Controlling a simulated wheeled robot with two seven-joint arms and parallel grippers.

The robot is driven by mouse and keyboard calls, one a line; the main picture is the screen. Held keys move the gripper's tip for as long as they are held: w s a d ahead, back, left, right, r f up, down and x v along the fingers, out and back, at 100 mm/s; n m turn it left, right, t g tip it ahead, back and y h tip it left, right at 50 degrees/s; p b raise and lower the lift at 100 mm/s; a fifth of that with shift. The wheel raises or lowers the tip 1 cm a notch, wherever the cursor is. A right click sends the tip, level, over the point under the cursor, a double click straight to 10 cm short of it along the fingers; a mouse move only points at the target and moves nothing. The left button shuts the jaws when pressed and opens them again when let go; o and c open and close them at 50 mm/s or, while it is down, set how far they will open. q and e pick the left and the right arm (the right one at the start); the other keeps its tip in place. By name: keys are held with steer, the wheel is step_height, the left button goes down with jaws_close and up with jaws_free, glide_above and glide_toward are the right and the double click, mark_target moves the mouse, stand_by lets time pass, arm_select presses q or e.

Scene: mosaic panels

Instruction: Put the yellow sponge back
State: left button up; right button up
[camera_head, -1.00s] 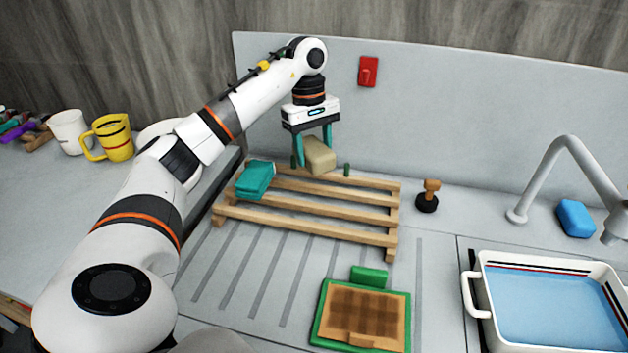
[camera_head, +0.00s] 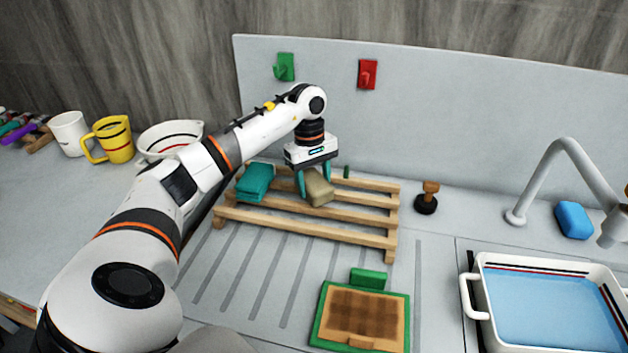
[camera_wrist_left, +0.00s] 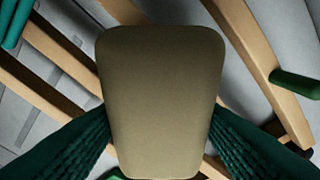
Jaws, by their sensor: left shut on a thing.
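The yellow sponge (camera_head: 319,190) looks dull tan-yellow. My left gripper (camera_head: 315,187) is shut on it, one teal finger on each side, at the wooden slatted rack (camera_head: 290,223). The sponge is low at the rack's slats; I cannot tell whether it touches them. In the left wrist view the sponge (camera_wrist_left: 160,100) fills the middle between the dark teal fingers (camera_wrist_left: 160,135), with slats around it. My right gripper is not in view.
A folded teal cloth or sponge (camera_head: 255,181) lies on the rack left of the held sponge. A blue sponge (camera_head: 574,219) lies by the faucet. A water-filled basin (camera_head: 474,312) is at right, a green-edged board (camera_head: 315,328) in front.

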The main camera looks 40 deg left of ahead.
mark_target(312, 176)
arm_select(q)
steer(key=shift+f, duration=0.35)
steer(key=o, duration=0.9)
steer(key=shift+r, duration=0.25)
steer(key=shift+r+p, duration=0.5)
steer(key=shift+r, duration=0.05)
steer(key=r, duration=0.2)
steer(key=r+b, duration=0.1)
steer(key=r, duration=0.1)
steer(key=a+r, duration=0.1)
steer(key=r, duration=0.1)
steer(key=shift+w+r+b, duration=0.25)
steer(key=shift+b, duration=0.15)
steer(key=r, duration=0.3)
steer(key=a+r+p, duration=0.1)
steer(key=r, duration=0.1)
steer(key=shift+f, duration=0.15)
